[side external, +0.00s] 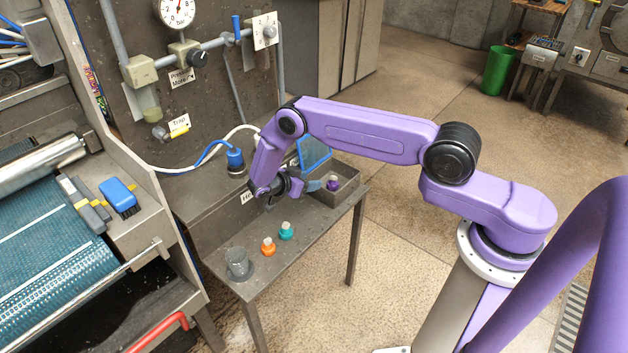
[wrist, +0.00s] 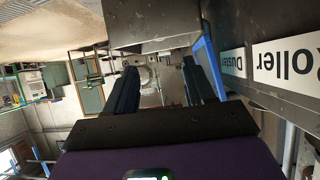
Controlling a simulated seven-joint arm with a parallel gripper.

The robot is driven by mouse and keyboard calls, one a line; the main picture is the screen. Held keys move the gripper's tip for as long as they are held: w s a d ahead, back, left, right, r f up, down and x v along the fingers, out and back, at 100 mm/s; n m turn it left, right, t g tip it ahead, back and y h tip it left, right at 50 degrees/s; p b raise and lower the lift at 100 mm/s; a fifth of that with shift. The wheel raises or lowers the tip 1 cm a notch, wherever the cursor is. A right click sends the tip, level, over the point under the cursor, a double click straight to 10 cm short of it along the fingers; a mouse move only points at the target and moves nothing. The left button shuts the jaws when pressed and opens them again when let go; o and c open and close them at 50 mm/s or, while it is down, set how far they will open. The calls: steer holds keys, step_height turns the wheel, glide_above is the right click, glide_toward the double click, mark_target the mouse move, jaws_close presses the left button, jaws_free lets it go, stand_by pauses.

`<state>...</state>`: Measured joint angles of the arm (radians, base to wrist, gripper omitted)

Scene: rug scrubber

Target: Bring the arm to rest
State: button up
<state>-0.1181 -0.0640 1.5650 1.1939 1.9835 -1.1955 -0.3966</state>
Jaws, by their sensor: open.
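My purple arm reaches left over the small metal table (side external: 290,240). My gripper (side external: 316,185) is at the table's back part, by the open metal bin (side external: 345,193). It also shows in the wrist view (wrist: 160,75), where its two dark blue fingers stand apart with nothing between them. A small purple bottle (side external: 333,183) is at the bin, just right of the fingers; I cannot tell whether they touch the bin.
A blue brush (side external: 118,196) lies on the machine at left. Open floor lies right of the table.

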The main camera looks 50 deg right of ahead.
steer(key=shift+a+r, duration=0.1)
steer(key=shift+a, duration=0.15)
steer(key=w+a+r+n+t+y, duration=0.2)
steer(key=a+r+t+y, duration=0.15)
steer(key=a, duration=0.95)
steer(key=w+a+r+n+t+y, duration=0.2)
steer(key=w+a+r+y, duration=0.15)
steer(key=a, duration=0.85)
steer(key=s+a+r+n+t+y, duration=0.1)
steer(key=s+a+r+n+y, duration=0.25)
steer(key=a+r, duration=0.35)
steer(key=s+a+r+n+t+y, duration=0.2)
steer(key=a+r+n+y, duration=0.35)
steer(key=r, duration=0.25)
steer(key=s+d+r+n+g+y, duration=0.1)
steer(key=s+r+n+g+y, duration=0.25)
steer(key=s, duration=0.75)
steer(key=s+d+r+n+g+h, duration=0.1)
steer(key=s+r+n+g, duration=0.2)
steer(key=s+r+n, duration=0.55)
steer(key=s+d+f+n+h, duration=0.1)
steer(key=s+d+n+h, duration=0.2)
steer(key=s+d, duration=0.5)
steer(key=s+d+f+n+g+h, duration=0.1)
steer(key=s+d+f+n+h, duration=0.1)
steer(key=s+d, duration=0.7)
steer(key=d+n+h, duration=0.1)
steer(key=d, duration=0.4)
steer(key=shift+s+d, duration=0.15)
steer(key=shift+d, duration=0.15)
